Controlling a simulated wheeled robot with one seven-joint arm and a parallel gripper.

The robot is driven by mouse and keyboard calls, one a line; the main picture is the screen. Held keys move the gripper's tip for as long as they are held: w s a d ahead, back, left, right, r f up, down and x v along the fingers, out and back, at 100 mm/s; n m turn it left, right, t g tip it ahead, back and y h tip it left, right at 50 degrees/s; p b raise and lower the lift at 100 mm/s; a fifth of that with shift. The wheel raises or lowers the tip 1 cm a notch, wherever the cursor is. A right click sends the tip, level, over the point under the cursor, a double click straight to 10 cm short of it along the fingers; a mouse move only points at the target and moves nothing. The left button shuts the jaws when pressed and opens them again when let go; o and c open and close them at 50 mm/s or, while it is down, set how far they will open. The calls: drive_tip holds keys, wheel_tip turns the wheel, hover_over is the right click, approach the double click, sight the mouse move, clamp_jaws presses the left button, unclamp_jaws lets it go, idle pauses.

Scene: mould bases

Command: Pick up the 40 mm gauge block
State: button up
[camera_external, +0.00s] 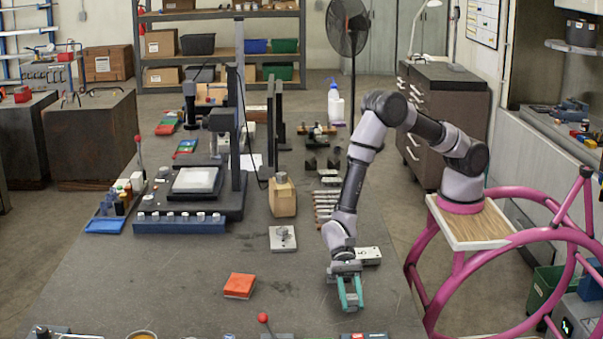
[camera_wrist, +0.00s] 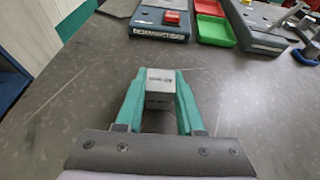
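A small grey block (camera_wrist: 160,84) with dark lettering on its upper face lies between the teal fingertips of my gripper (camera_wrist: 161,90) in the wrist view. The lettering is too small to read surely. The fingers flank the block closely on its left and right; I cannot tell whether both press on it. In the external view my gripper (camera_external: 350,293) points down low over the right front part of the bench (camera_external: 180,290). The block is hard to make out there between the fingers, and I cannot tell whether it rests on the bench.
A light plate with holes (camera_external: 368,255) lies just behind my gripper. An orange-red block (camera_external: 239,286) and a metal plate with a knob (camera_external: 282,238) lie to the left. A red-knobbed lever (camera_external: 264,318) stands at the front. The bench between is clear.

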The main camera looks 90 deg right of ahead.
clamp_jaws()
drive_tip(key=shift+r, duration=0.15)
